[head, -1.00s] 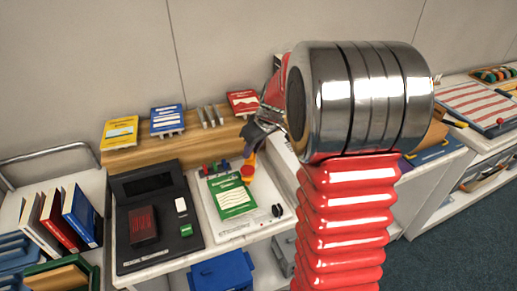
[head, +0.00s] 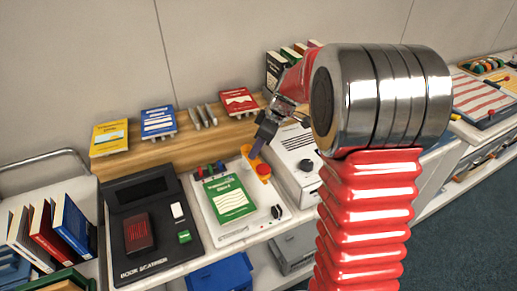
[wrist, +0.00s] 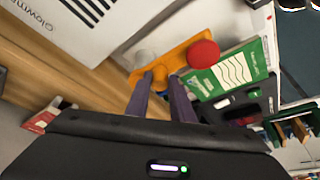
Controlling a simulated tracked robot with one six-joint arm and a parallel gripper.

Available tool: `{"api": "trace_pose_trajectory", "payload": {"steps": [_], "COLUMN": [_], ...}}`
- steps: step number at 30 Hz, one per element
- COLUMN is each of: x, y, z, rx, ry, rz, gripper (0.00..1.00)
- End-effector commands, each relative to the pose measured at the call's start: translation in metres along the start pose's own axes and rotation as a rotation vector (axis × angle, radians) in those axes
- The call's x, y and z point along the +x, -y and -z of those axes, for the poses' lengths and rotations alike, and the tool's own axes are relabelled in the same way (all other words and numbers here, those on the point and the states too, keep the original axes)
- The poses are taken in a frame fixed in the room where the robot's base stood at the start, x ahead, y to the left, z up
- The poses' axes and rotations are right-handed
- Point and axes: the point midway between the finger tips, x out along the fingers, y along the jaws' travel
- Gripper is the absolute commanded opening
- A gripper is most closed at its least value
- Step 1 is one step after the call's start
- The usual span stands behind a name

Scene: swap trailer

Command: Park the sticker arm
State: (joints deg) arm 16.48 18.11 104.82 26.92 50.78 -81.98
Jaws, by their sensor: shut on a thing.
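The sticker arm is an orange bar (head: 258,177) with a red round pad (head: 263,170), at the back right of a white sticker station (head: 246,228). It also shows in the wrist view as an orange bar (wrist: 178,52) with a red pad (wrist: 203,54). My gripper (head: 255,152) reaches down to it from above; in the wrist view its purple fingers (wrist: 158,82) are shut on an orange knob of the sticker arm. A green book (head: 230,198) lies on the station, left of the red pad. The fingers hide part of the bar.
A black book scanner (head: 152,226) with a dark red book stands left of the station. A white printer-like box (head: 296,150) stands close on the right. A wooden ledge (head: 185,138) with books runs behind. My arm covers much of the right side.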

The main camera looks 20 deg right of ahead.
Motion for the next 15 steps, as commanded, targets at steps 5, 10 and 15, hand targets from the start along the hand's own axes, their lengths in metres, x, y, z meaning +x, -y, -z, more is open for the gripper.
{"api": "trace_pose_trajectory", "payload": {"steps": [5, 10, 15], "x": [0.0006, 0.0012, 0.0012], "y": [0.0004, 0.0015, 0.002], "z": [0.0061, 0.0074, 0.0077], "rx": [-0.034, -0.041, -0.042], "ry": [-0.001, 0.0, 0.0], "rz": [0.002, 0.005, 0.006], "gripper": [0.0, 0.0, 0.0]}}
